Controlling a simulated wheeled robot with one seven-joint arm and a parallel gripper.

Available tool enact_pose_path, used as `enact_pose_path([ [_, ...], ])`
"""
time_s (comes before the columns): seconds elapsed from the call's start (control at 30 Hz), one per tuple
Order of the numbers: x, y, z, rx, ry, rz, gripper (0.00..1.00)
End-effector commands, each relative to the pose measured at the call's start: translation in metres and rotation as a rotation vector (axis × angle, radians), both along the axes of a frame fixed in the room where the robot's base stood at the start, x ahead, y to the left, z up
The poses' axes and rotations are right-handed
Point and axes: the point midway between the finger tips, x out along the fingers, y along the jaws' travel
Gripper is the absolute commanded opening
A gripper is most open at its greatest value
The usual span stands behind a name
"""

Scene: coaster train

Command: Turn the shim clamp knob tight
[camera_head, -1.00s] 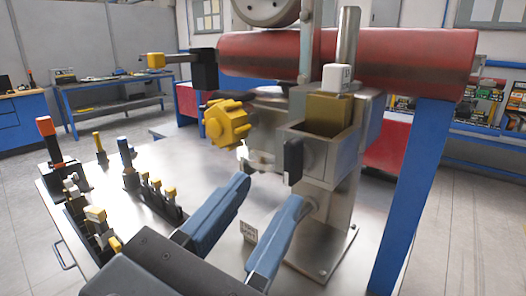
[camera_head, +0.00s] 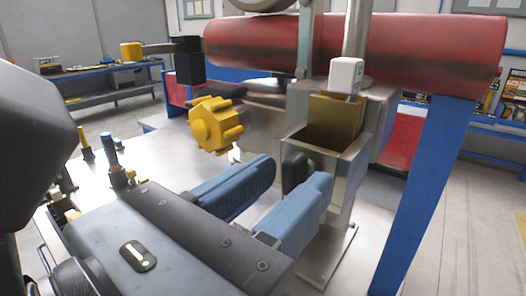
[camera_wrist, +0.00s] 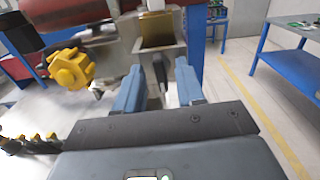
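A black knob (camera_head: 294,168) sits on the front of a steel box holder (camera_head: 346,158); I take it to be the shim clamp knob. A brass-coloured block (camera_head: 335,113) with a white cap (camera_head: 347,73) stands in the box. My gripper (camera_head: 292,178) is open, with its blue fingers reaching toward the box. In the wrist view, the knob (camera_wrist: 160,70) shows upright between the fingertips of my gripper (camera_wrist: 158,78), with a gap on each side. I cannot tell how deep the knob is between them.
A yellow lobed knob (camera_head: 212,125) is left of the box. A red tube (camera_head: 400,50) crosses behind, and a blue post (camera_head: 428,180) stands at the right. Small tools (camera_head: 110,155) stand on the steel table at the left.

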Motion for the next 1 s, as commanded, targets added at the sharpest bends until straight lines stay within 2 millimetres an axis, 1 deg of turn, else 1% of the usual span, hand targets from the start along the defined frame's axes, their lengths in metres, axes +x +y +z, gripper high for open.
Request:
enact_pose_path([
  [0.13,0.0057,-0.0044,0.0001,0.001,-0.001,0.001,0.38],
  [0.37,0.0062,-0.0046,-0.0002,0.000,-0.001,0.002,0.38],
  [0.77,0.0060,-0.0043,-0.0002,0.000,-0.001,0.002,0.01],
  [1.0,0.0059,-0.0043,-0.0001,0.010,-0.009,0.002,0.00],
])
